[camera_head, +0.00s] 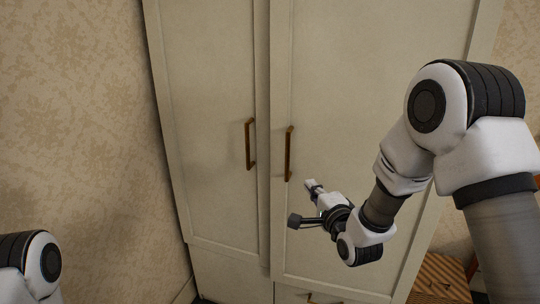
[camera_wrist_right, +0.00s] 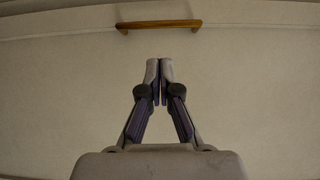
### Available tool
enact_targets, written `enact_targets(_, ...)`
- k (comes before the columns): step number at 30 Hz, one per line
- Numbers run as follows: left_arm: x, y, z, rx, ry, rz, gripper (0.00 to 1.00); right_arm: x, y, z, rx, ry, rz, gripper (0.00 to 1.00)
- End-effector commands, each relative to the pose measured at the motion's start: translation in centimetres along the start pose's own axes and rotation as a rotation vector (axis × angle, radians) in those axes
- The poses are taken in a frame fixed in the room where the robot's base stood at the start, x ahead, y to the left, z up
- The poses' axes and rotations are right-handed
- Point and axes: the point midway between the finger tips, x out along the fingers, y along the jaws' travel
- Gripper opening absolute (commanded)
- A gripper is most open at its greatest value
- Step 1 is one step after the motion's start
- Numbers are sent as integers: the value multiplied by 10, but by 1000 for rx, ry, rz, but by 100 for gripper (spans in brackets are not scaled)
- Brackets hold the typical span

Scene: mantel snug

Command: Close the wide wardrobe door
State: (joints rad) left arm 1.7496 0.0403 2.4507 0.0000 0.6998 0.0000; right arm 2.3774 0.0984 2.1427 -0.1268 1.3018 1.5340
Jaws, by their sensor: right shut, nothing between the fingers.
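The tall cream wardrobe has a wide right door (camera_head: 370,100) with a wooden bar handle (camera_head: 289,154). This door looks almost flush with the left door; I cannot tell whether a small gap stays at its edge. My right gripper (camera_head: 309,184) is shut and empty in front of the wide door, just right of and below the lower end of its handle. In the right wrist view, the closed fingertips (camera_wrist_right: 159,64) point at the pale door panel (camera_wrist_right: 240,80), with a handle (camera_wrist_right: 159,25) beyond them. Contact with the door cannot be told. My left gripper is out of view.
The narrower left door (camera_head: 210,110) has its own wooden handle (camera_head: 250,144). A drawer front with a handle (camera_head: 320,298) lies below the doors. Patterned wallpaper (camera_head: 70,130) is at the left. A striped wooden piece (camera_head: 440,278) stands at the lower right.

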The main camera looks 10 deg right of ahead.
Motion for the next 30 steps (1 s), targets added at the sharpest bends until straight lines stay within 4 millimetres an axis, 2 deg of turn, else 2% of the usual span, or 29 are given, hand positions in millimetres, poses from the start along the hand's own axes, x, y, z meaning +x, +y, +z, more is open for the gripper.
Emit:
enact_targets(1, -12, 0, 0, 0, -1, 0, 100, -1, -26, 0, -1, 3, -19, 0)
enact_targets(3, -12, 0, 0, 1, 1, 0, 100, 2, -33, 0, -3, 5, -32, 0)
enact_targets(8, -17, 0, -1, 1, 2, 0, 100, 17, -33, -1, -4, 6, -32, 0)
enact_targets(21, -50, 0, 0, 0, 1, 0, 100, 110, -37, -1, -6, 7, -31, 0)
enact_targets(24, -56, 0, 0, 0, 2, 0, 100, 126, -36, -2, -5, 7, -30, 0)
enact_targets(30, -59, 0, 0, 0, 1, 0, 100, 140, -34, -2, -4, 8, -30, 0)
